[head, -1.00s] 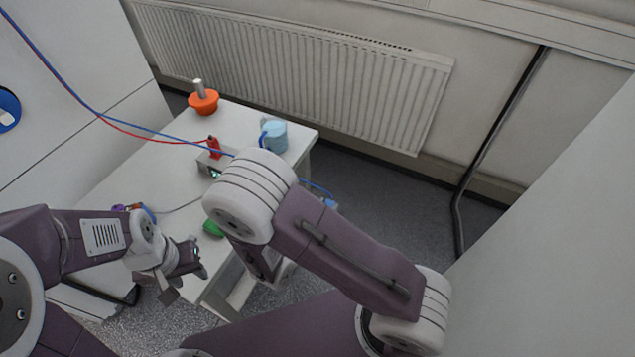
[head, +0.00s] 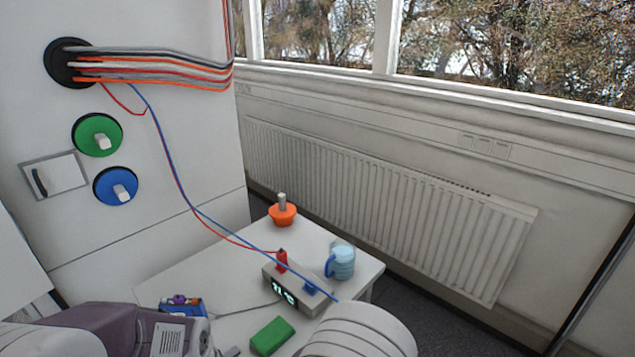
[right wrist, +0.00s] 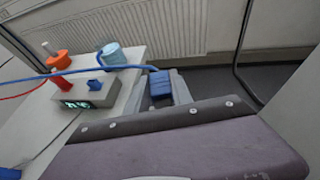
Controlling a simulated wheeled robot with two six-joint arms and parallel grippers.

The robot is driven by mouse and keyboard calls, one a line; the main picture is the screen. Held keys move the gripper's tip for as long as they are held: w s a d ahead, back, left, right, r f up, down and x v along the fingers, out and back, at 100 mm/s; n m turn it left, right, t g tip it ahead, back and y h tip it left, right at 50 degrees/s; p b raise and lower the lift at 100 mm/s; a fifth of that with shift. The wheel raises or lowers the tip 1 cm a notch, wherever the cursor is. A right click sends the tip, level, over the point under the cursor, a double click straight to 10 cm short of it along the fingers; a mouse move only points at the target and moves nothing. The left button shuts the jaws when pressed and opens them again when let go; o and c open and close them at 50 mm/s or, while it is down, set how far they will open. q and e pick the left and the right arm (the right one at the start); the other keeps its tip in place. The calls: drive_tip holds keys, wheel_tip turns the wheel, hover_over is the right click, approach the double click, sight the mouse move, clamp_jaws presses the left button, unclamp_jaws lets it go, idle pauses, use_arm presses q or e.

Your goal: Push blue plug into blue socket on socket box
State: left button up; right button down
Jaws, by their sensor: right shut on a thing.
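The socket box (head: 270,292) stands on the white table with its lit display facing me. A red plug (head: 281,261) stands upright in it, and the blue socket (head: 311,288) is at its right end. In the right wrist view the box (right wrist: 78,102) and the blue socket (right wrist: 94,85) show at left. The blue plug (right wrist: 160,83) with its blue cable is apart from the box, to its right. My right gripper (right wrist: 163,98) is shut on the blue plug. In the head view my right arm hides this gripper.
A light blue cup (head: 343,262) stands close right of the box, and an orange holder (head: 282,213) behind it. A green block (head: 272,336) lies in front. A blue object (head: 182,307) is at the left. Red and blue cables hang across from the wall.

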drive_tip(key=w+d+f+m+g+h, duration=0.1)
drive_tip(key=d+f+m+g+h, duration=0.2)
drive_tip(key=d+f, duration=0.5)
drive_tip(key=shift+d+f+m+h, duration=0.25)
drive_tip(key=shift+f+m+h, duration=0.05)
drive_tip(key=shift+f+m, duration=0.25)
drive_tip(key=a+r+n+t+y, duration=0.1)
drive_tip(key=a+r, duration=0.2)
drive_tip(key=s+a+r+n+t+y, duration=0.1)
drive_tip(key=a+r+n, duration=0.1)
drive_tip(key=a+r, duration=0.1)
drive_tip(key=a+r+n+t+y, duration=0.1)
drive_tip(key=a+r+n+y, duration=0.1)
drive_tip(key=a+r, duration=0.2)
drive_tip(key=shift+s+a, duration=0.2)
drive_tip(key=shift+s, duration=0.05)
